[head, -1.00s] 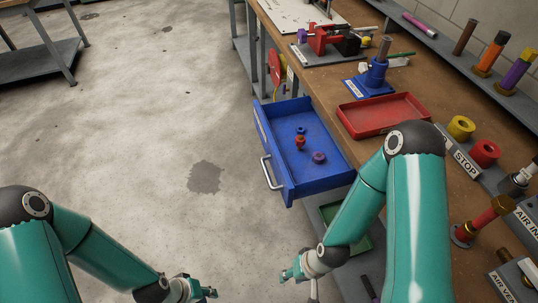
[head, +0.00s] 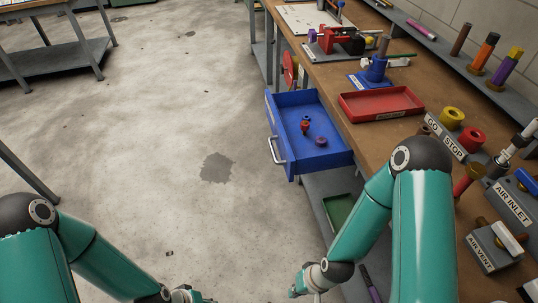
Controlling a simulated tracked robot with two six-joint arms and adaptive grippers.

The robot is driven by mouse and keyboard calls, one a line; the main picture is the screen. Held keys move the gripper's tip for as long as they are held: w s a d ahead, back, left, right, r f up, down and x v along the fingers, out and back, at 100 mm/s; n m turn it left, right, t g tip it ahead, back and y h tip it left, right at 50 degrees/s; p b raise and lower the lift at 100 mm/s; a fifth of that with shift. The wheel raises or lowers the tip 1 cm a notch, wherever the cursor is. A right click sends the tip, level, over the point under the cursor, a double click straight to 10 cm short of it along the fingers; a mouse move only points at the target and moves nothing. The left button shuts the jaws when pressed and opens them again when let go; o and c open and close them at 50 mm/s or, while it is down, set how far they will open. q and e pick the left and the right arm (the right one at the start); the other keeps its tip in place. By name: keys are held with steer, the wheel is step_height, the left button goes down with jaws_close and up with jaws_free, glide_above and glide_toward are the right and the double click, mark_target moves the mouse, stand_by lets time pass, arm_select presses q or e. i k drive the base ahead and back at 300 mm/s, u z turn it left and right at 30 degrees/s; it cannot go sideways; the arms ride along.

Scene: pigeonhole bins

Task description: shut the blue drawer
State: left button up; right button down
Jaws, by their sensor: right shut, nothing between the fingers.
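The blue drawer (head: 325,162) is pulled out from under the wooden bench, over the floor. Its metal handle (head: 276,150) is on the front panel, facing left. A few small red and purple parts (head: 305,127) lie inside it. My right gripper (head: 297,291) is shut and empty, low in the picture, below and apart from the drawer. My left gripper (head: 192,296) is at the bottom edge, partly cut off, far from the drawer. Its fingers do not show well enough to tell their state.
The bench carries a red tray (head: 382,103), a blue fixture (head: 375,72) and the GO and STOP buttons. A green bin (head: 338,211) sits on the lower shelf under the drawer. The floor (head: 150,130) left of the drawer is clear.

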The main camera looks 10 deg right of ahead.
mark_target(298, 153)
steer(key=u, duration=0.4)
steer(key=i, duration=0.85)
steer(key=u, duration=0.1)
